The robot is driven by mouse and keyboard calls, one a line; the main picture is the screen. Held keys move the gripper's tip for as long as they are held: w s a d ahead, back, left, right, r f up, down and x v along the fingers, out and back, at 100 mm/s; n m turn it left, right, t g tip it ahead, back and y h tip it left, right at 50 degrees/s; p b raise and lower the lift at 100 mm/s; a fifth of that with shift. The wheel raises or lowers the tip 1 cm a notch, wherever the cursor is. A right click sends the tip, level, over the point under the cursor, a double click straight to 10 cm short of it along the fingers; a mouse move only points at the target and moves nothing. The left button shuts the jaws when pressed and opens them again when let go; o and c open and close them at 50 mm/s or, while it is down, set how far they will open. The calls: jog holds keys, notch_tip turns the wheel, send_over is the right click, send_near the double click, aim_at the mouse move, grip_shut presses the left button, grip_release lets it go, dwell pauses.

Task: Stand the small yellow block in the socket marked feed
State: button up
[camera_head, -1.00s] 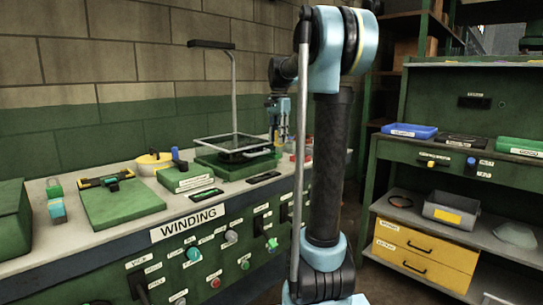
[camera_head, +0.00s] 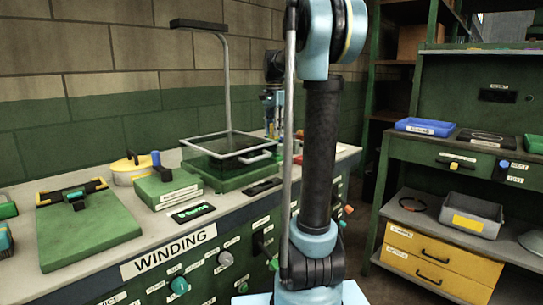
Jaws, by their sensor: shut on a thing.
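My gripper (camera_head: 274,126) hangs pointing down over the back right part of the winding bench, just left of my own arm column. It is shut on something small. A bit of yellow shows at its fingertips, which fits the small yellow block, but its shape is too small to make out. My arm hides part of the bench right of the gripper. I cannot make out a socket marked feed; the small labels are not readable.
A glass-topped green unit (camera_head: 213,171) with a tall lamp post stands left of the gripper. Left of it are a green box (camera_head: 168,190), a yellow round pot (camera_head: 131,171) and a green board (camera_head: 88,232). A shelf bench with a blue tray (camera_head: 425,127) stands right.

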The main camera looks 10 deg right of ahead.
jog(key=shift+a+f, duration=0.2)
jog(key=shift+f, duration=4.15)
jog(key=shift+f, duration=0.1)
jog(key=o, duration=1.1)
jog(key=shift+c, duration=0.2)
notch_tip(320, 180, up, 12)
jog(key=shift+r, duration=0.15)
